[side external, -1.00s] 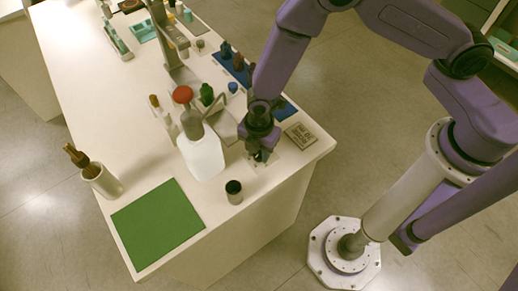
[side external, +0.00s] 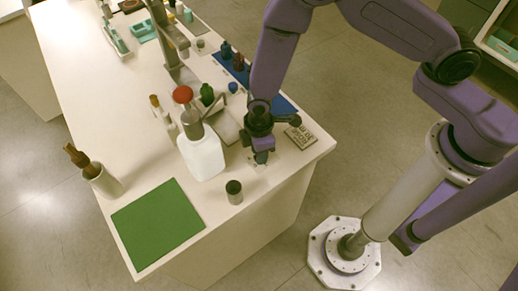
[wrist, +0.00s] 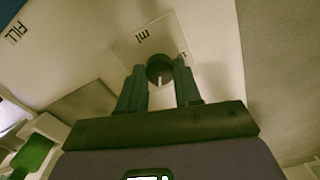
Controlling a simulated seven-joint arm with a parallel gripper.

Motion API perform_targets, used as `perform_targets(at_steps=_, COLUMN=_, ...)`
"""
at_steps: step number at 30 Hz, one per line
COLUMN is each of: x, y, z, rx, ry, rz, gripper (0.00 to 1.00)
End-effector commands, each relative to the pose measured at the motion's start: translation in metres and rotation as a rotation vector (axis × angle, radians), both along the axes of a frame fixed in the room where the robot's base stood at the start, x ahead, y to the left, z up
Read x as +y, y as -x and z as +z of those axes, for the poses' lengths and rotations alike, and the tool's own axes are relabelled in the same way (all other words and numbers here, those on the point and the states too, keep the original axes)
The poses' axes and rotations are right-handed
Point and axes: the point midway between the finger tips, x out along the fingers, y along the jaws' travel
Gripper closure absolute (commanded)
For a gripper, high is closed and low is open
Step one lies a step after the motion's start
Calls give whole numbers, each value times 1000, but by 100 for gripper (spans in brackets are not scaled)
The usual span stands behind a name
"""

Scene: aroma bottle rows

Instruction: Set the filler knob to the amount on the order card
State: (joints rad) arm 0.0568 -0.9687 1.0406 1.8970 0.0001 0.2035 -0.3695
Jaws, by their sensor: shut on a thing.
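The filler knob (wrist: 160,68) is a small dark round knob with a white pointer line. It sits on a pale dial plate (wrist: 140,36) marked "ml"; most other marks are hidden or too blurred to read. My gripper (wrist: 159,80) is shut on the knob, one finger on each side. In the side view my gripper (side external: 262,157) is low at the table's near right corner and hides the knob. A small plaque with dark lettering (side external: 301,136) lies just right of it; I cannot read it or tell whether it is the order card.
A green mat (side external: 158,222) lies at front left. A blue rack (side external: 284,106) is behind. A "FILL" label (wrist: 14,31) shows in the wrist view.

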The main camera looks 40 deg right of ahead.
Motion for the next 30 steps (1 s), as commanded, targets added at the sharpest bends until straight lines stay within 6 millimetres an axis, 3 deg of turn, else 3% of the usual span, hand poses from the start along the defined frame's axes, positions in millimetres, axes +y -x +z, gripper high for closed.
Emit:
perform_targets(at_steps=18, x=-1, y=0, z=0, rx=2, ry=4, rz=-39, gripper=97)
perform_targets(at_steps=19, x=-1, y=0, z=0, rx=2, ry=4, rz=-39, gripper=57)
perform_targets(at_steps=21, x=-1, y=0, z=0, rx=2, ry=3, rz=-39, gripper=41)
perform_targets(at_steps=30, x=0, y=0, z=1, rx=0, ry=1, rz=-38, gripper=41)
